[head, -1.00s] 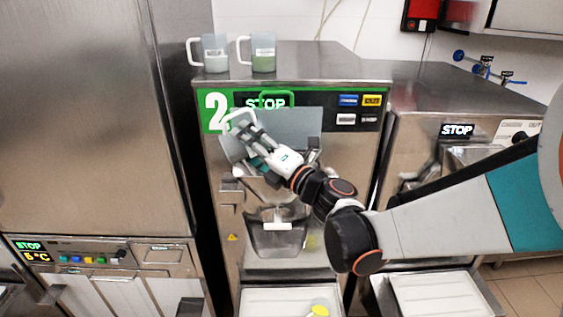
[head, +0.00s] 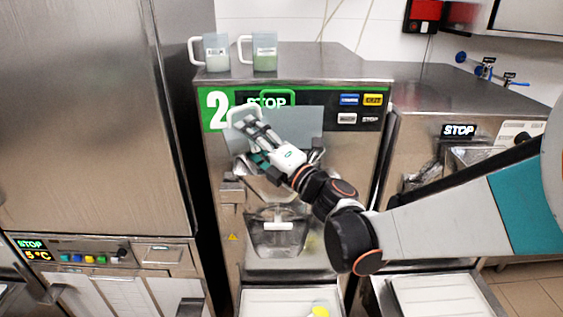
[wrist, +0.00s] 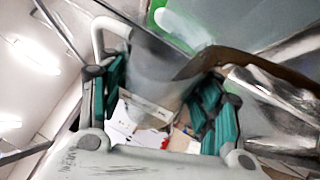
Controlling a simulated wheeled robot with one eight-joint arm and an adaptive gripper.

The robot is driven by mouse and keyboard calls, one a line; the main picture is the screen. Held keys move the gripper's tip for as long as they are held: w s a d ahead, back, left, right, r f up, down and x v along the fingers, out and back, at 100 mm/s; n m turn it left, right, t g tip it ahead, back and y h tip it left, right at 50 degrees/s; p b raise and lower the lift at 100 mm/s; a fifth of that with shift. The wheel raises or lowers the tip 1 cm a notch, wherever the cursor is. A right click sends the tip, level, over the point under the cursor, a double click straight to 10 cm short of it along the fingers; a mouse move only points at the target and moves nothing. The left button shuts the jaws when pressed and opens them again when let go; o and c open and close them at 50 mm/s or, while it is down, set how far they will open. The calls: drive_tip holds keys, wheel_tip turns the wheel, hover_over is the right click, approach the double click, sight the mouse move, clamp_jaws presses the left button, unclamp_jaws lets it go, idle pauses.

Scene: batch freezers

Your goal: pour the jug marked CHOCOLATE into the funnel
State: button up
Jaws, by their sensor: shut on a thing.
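My gripper (head: 262,148) is shut on a translucent jug (wrist: 155,75) in front of machine 2. The jug is strongly tilted. Its white handle (head: 243,115) points up in the head view, and much of its body is hidden by my gripper. In the wrist view, green-padded fingers hold the jug from both sides. Brown liquid (wrist: 245,58) lies at its edge and reaches over the shiny metal funnel (wrist: 262,95). In the head view the metal funnel (head: 265,188) is partly hidden under my gripper. I cannot read any marking on the held jug.
Two other jugs, one with pale contents (head: 216,60) and one with green (head: 264,60), stand on top of the machine (head: 330,70). A clear bin (head: 277,238) with a white handle is below the funnel. A white tray (head: 270,303) lies lower down.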

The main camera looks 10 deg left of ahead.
drive_tip(key=shift+s+a, duration=0.1)
drive_tip(key=shift+a, duration=0.05)
drive_tip(key=shift+f+m+t+b, duration=0.4)
drive_tip(key=shift+m+t+b, duration=0.1)
drive_tip(key=shift+m+b, duration=0.55)
